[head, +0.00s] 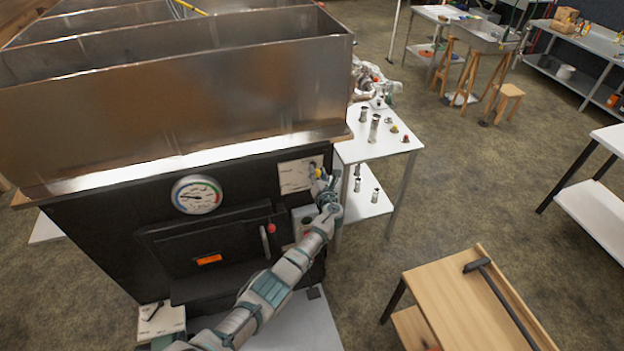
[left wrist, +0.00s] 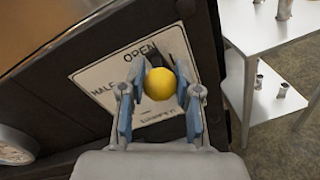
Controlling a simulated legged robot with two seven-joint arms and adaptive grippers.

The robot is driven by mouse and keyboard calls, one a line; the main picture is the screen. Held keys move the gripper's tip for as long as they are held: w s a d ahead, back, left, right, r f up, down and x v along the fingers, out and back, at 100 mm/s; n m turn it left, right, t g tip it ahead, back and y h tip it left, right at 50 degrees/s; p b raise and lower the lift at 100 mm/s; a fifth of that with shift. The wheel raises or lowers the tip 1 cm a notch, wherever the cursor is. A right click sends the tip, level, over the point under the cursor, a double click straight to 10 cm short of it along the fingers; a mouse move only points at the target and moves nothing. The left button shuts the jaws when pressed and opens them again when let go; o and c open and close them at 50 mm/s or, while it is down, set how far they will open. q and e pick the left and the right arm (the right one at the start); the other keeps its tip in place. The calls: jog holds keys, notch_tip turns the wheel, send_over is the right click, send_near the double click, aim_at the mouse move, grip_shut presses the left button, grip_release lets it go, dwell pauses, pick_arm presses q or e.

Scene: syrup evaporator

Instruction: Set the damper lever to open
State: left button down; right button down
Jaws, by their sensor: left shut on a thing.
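The damper lever ends in a yellow ball knob (left wrist: 159,84), which sits between the fingers of my left gripper (left wrist: 158,90) in the left wrist view. The gripper is shut on it. Behind it is a white damper plate (left wrist: 105,78) marked OPEN at the top and HALF at the left; its lower lettering is partly hidden. The lever's arm is mostly hidden behind the knob. In the head view my left gripper (head: 322,182) reaches the plate (head: 297,175) at the upper right of the black evaporator front. My right gripper is not in view.
A round gauge (head: 196,194) and a firebox door (head: 215,250) with a red-knobbed handle are left of the gripper. The metal pan (head: 180,95) overhangs above. A white table (head: 385,145) with metal cups stands close on the right. Open floor lies beyond.

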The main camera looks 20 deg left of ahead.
pick_arm(q)
jog(key=shift+w+d+r+m, duration=0.15)
jog(key=shift+w+m, duration=0.1)
jog(key=shift+m, duration=0.15)
jog(key=shift+w+d, duration=0.1)
jog(key=shift+d, duration=0.1)
jog(key=shift+w+d+m, duration=0.15)
jog(key=shift+d+m, duration=0.2)
jog(key=shift+m, duration=0.05)
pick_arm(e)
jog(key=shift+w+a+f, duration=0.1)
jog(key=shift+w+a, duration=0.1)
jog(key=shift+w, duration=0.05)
